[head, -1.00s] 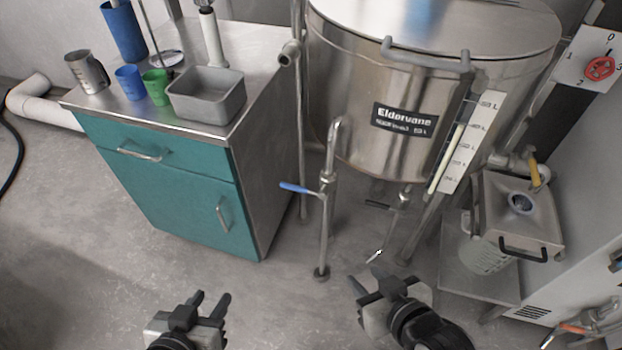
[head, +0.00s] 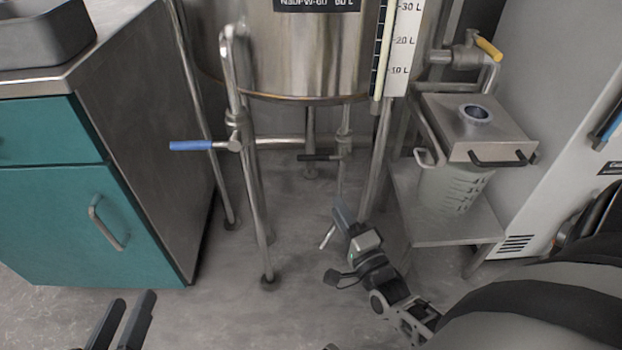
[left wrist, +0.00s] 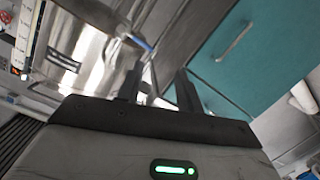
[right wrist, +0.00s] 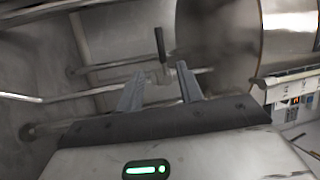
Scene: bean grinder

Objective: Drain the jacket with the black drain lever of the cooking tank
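The steel cooking tank (head: 290,60) fills the top middle of the head view. Its black drain lever (head: 320,157) lies roughly level on a thin pipe under the tank. In the right wrist view the black lever (right wrist: 160,44) shows beyond the fingers, between their lines and apart from them. My right gripper (head: 343,212) is below and slightly right of the lever in the head view; its fingers (right wrist: 160,84) are open and empty. My left gripper (head: 134,303) is open and empty at the lower left; its fingers also show in the left wrist view (left wrist: 158,84).
A blue-handled valve (head: 190,145) is on the standing pipe left of the black lever. A teal cabinet (head: 70,220) stands left. A yellow-handled valve (head: 487,49) and a lidded container (head: 455,188) on a low shelf (head: 470,235) are right. Tank legs flank the drain pipe.

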